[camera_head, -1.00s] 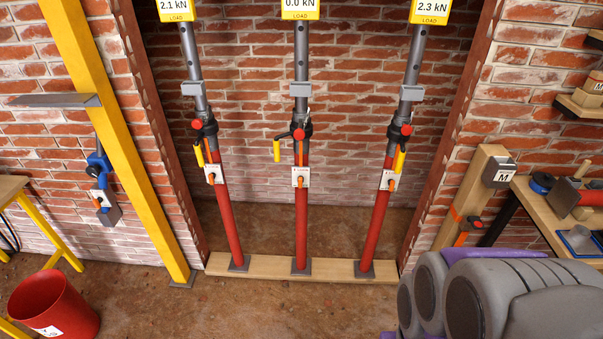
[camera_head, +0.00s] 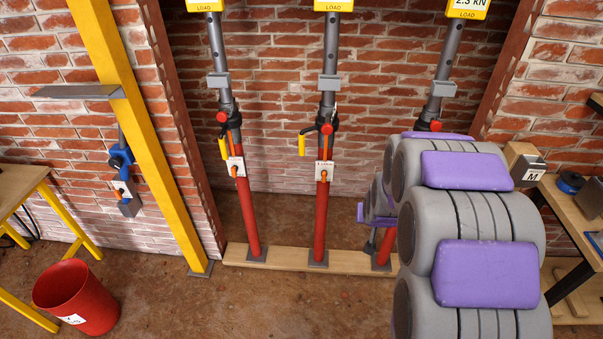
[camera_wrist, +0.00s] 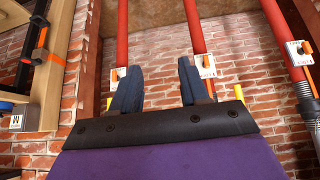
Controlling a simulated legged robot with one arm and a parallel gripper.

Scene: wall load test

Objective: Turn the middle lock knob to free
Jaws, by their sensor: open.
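The middle prop (camera_head: 320,225) is a red tube with a grey upper tube. It stands upright on a timber sole plate (camera_head: 290,258). Its lock knob (camera_head: 324,175) is a small orange lever on a white plate, pointing roughly downward; the plate's lettering is too small to read. In the wrist view, which is upside down, the middle knob and plate (camera_wrist: 204,65) show just beyond my right-hand finger, apparently apart from it. My gripper (camera_wrist: 158,70) is open, with nothing between its two dark blue fingers. In the head view my arm largely hides it.
Left prop (camera_head: 249,215) and right prop (camera_head: 440,85) flank the middle one; my arm hides much of the right one. A yellow post (camera_head: 125,120) and red bucket (camera_head: 76,296) are left. A bench (camera_head: 575,215) is right. Floor in front is clear.

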